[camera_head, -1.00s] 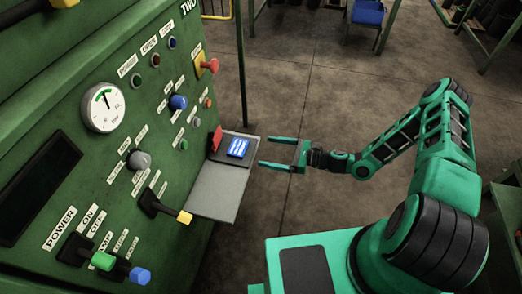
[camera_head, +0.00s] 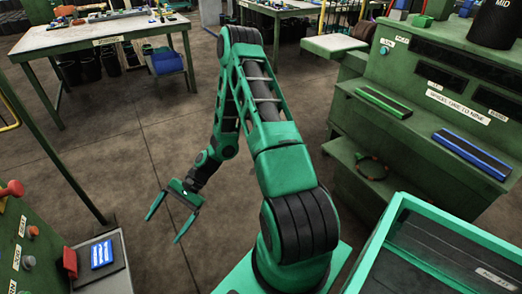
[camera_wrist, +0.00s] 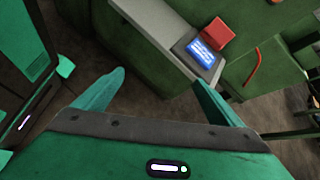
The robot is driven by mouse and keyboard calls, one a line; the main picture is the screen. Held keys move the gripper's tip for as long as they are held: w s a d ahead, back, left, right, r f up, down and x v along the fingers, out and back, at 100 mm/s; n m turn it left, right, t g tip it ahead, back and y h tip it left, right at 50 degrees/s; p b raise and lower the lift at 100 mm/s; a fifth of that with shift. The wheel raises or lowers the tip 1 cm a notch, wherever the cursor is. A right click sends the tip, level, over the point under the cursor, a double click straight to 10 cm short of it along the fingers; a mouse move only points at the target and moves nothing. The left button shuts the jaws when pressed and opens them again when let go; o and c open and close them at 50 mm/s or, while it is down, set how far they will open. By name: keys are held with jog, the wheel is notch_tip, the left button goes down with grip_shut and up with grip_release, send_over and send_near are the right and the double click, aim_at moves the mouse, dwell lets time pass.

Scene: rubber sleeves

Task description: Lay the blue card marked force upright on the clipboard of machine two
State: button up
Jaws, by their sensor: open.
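The blue card (camera_head: 102,254) with white print lies flat on a dark pad, the clipboard (camera_head: 112,281), on a grey shelf at the side of the green machine at lower left. The card also shows in the wrist view (camera_wrist: 202,54), beyond the right finger; its print is too small to read. A red clip-like block (camera_head: 70,262) stands beside the card. My gripper (camera_head: 165,230) is open and empty, in the air to the right of the shelf, its fingers apart and not touching the card.
A green cabinet (camera_head: 400,130) with green (camera_head: 384,104) and blue (camera_head: 470,154) bars on its ledges stands at right. A teal-rimmed tray (camera_head: 440,225) is at lower right. A work table (camera_head: 75,38) stands behind. The floor between is clear.

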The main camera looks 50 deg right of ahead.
jog(key=s+d+r+n+g+h, duration=0.1)
jog(key=s+d+r+n+h, duration=0.3)
jog(key=d+r, duration=0.55)
jog(key=s+d+r+n+g+h, duration=0.15)
jog(key=s+d+r+h, duration=0.3)
jog(key=d+r, duration=0.45)
jog(key=s+d+r+n+t+h, duration=0.2)
jog(key=s+d+r, duration=0.1)
jog(key=s+r, duration=1.2)
jog(key=s, duration=0.2)
jog(key=shift+s, duration=0.35)
